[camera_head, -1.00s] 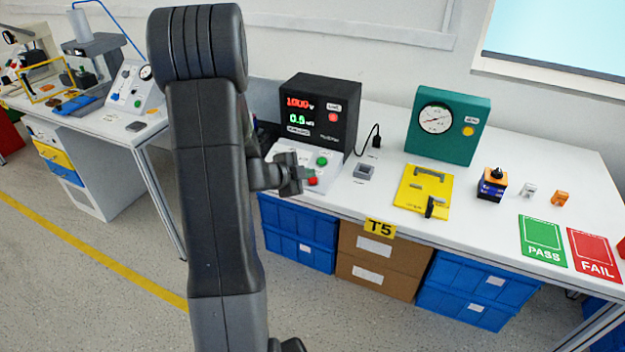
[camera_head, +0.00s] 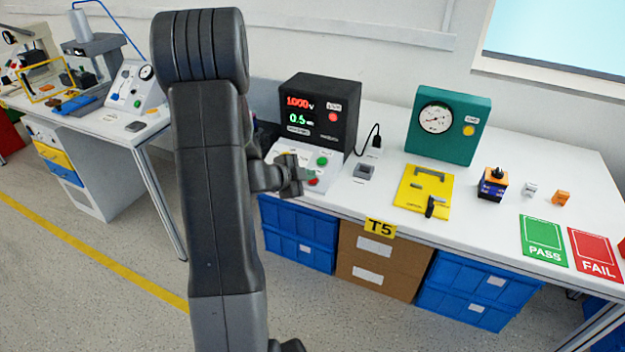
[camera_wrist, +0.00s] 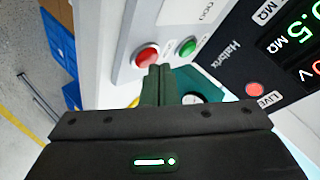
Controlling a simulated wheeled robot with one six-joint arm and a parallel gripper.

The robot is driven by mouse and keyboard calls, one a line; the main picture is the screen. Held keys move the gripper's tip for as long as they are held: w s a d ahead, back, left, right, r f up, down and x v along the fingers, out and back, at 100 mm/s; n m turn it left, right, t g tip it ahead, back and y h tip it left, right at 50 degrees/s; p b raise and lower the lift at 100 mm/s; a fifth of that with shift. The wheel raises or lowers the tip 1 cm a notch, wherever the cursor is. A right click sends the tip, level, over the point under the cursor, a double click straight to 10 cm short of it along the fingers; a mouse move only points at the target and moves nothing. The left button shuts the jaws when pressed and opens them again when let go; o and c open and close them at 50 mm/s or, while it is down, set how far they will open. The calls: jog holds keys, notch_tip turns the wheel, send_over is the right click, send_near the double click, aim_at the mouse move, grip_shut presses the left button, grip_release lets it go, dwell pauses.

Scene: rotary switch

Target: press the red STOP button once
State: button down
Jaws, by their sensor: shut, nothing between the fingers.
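The red STOP button (camera_wrist: 147,55) sits on the sloped light control panel (camera_wrist: 125,30), next to a green button (camera_wrist: 187,47). In the head view the red button (camera_head: 312,182) shows just right of my gripper, below the green button (camera_head: 322,161). My gripper (camera_wrist: 158,72) is shut and empty. In the wrist view its fingertips lie just below the red button in the picture; I cannot tell whether they touch it. In the head view my gripper (camera_head: 308,174) is over the panel, and my arm hides part of the panel's left side.
A black tester (camera_head: 320,112) with lit displays and a red LIVE lamp (camera_wrist: 254,89) stands behind the panel. A grey socket block (camera_head: 364,172), a yellow fixture (camera_head: 422,192) and a teal gauge box (camera_head: 447,125) stand to the right on the white bench.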

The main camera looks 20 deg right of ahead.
jog(key=shift+d+f, duration=0.1)
jog(key=shift+f, duration=0.25)
jog(key=shift+r, duration=0.1)
dwell(0.4)
jog(key=shift+s+a+r+p, duration=0.1)
jog(key=shift+a+r+p, duration=0.1)
jog(key=shift+r+p, duration=0.5)
jog(key=r+p, duration=0.2)
jog(key=r, duration=0.1)
jog(key=s+a+r+p, duration=0.1)
jog(key=r+p, duration=0.1)
jog(key=shift+a, duration=0.1)
jog(key=shift+f, duration=0.15)
dwell(0.5)
